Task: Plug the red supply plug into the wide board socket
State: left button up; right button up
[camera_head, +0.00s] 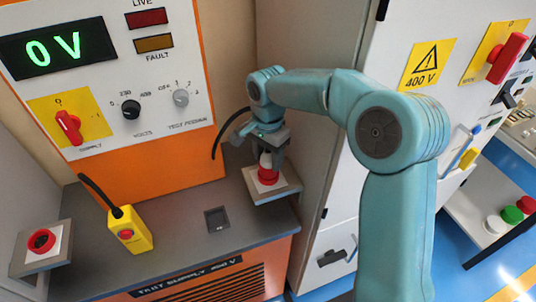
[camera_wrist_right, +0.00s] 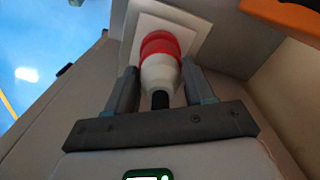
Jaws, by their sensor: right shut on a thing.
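The red supply plug has a white body with a red front and a black cable end; it shows in the right wrist view (camera_wrist_right: 160,76) and head view (camera_head: 266,160). My right gripper (camera_head: 268,150) is shut around its white body. The red front meets a red round socket on a square pale plate (camera_head: 286,190), at the right end of the grey bench. The plate also shows in the right wrist view (camera_wrist_right: 196,34). The plug stands roughly in line with the socket; how deep it sits is hidden. My left gripper is not in view.
Another red round socket (camera_head: 42,241) sits on a plate at the bench's left. A yellow box (camera_head: 129,229) with a black cable and a small dark square (camera_head: 217,219) lie on the grey bench (camera_head: 185,245). The orange panel reads 0 V (camera_head: 53,49). A white cabinet (camera_head: 335,160) stands close right.

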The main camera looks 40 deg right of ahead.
jog(key=shift+f, duration=0.35)
jog(key=o, duration=1.3)
jog(key=shift+c, duration=0.2)
jog(key=shift+r, duration=0.15)
notch_tip(320, 180, up, 16)
jog(key=p, duration=0.1)
